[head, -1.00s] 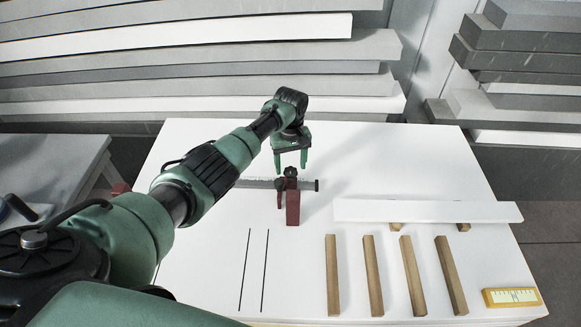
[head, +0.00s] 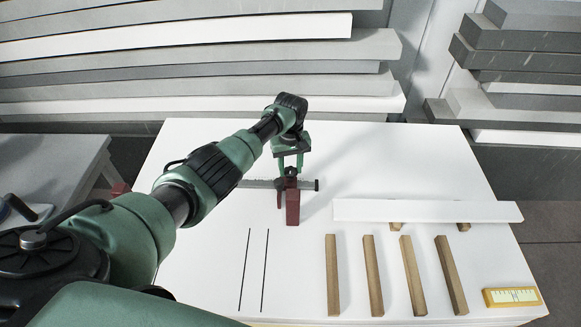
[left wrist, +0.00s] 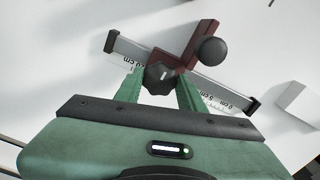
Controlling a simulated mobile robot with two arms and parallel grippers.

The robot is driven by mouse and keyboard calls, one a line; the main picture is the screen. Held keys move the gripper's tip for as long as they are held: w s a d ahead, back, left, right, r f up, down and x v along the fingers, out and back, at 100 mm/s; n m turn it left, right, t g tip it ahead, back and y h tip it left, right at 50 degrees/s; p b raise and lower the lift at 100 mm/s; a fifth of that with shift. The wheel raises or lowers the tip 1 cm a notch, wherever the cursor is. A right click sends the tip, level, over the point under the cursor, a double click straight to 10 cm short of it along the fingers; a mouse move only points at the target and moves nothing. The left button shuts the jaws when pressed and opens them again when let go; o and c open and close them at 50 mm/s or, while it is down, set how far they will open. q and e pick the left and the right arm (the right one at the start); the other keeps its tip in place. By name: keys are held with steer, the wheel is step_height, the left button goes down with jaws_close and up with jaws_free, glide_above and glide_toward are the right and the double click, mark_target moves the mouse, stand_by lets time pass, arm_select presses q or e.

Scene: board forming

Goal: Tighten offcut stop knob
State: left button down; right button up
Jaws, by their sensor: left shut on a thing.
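The offcut stop is a dark red block (head: 292,208) on a grey ruled rail (head: 258,184) with black end caps, lying on the white table. In the left wrist view the stop (left wrist: 188,50) carries a black lobed knob (left wrist: 160,77) with a white mark and a round black ball (left wrist: 212,51). My left gripper (head: 291,170) points down over the stop, its green fingers either side of the lobed knob and shut on it. In the head view the fingers partly hide the knob. My right gripper is not in view.
A yellow gauge (head: 511,297) sits at the front right corner. Two black lines (head: 246,270) mark the table's front left. Stacked boards (head: 200,75) stand behind. The table's back right is clear.

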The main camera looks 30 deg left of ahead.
arm_select(q)
steer(key=shift+m, duration=0.3)
steer(key=m, duration=0.5)
steer(key=shift+m, duration=0.3)
steer(key=m, duration=0.6)
steer(key=shift+r, duration=0.1)
steer(key=m, duration=0.6)
steer(key=shift+w+a+m, duration=0.1)
steer(key=shift+m, duration=0.3)
steer(key=m, duration=0.6)
steer(key=shift+b, duration=0.4)
steer(key=shift+m, duration=0.3)
steer(key=c, duration=0.9)
jaws_free()
steer(key=shift+o, duration=0.2)
